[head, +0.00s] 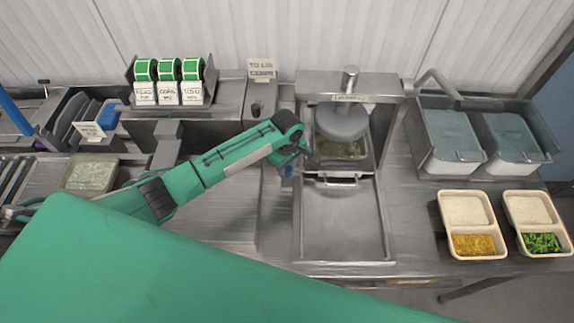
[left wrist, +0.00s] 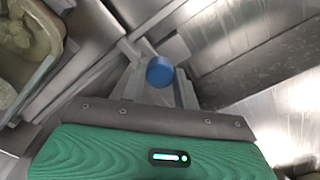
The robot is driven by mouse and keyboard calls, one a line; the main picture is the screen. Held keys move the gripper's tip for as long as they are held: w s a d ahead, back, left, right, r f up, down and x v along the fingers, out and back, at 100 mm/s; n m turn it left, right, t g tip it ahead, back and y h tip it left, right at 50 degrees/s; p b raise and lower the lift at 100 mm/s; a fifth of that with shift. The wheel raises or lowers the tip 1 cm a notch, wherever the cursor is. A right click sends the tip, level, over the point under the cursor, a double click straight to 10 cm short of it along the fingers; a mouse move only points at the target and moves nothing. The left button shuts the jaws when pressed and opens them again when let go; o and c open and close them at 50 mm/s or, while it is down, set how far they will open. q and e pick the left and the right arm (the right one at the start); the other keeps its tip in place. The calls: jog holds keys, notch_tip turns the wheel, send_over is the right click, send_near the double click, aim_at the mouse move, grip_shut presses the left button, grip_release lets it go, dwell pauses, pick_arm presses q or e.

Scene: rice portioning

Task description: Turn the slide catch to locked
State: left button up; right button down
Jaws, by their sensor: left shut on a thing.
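The slide catch shows as a round blue knob (left wrist: 160,71) in the left wrist view, at the left side of the metal slide (head: 343,220). My left gripper (left wrist: 158,88) is shut on the catch, with a finger on each side of the knob. In the head view my left gripper (head: 296,160) reaches the slide's left rail from the left, and its wrist hides most of the catch. Whether the catch stands locked or unlocked cannot be told. My right gripper is not in view.
A press with a round plate (head: 342,121) stands behind the slide, over a tray of food (head: 341,149). Two filled meal trays (head: 467,197) (head: 533,196) lie at the right. Label rolls (head: 168,69) stand at the back left. The slide's front is bare.

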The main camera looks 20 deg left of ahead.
aim_at(287, 169)
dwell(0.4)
pick_arm(q)
jog(key=o, duration=1)
jog(key=shift+c, duration=0.2)
jog(key=shift+r, duration=0.1)
jog(key=shift+r, duration=0.3)
notch_tip(287, 169, up, 13)
jog(key=b, duration=0.4)
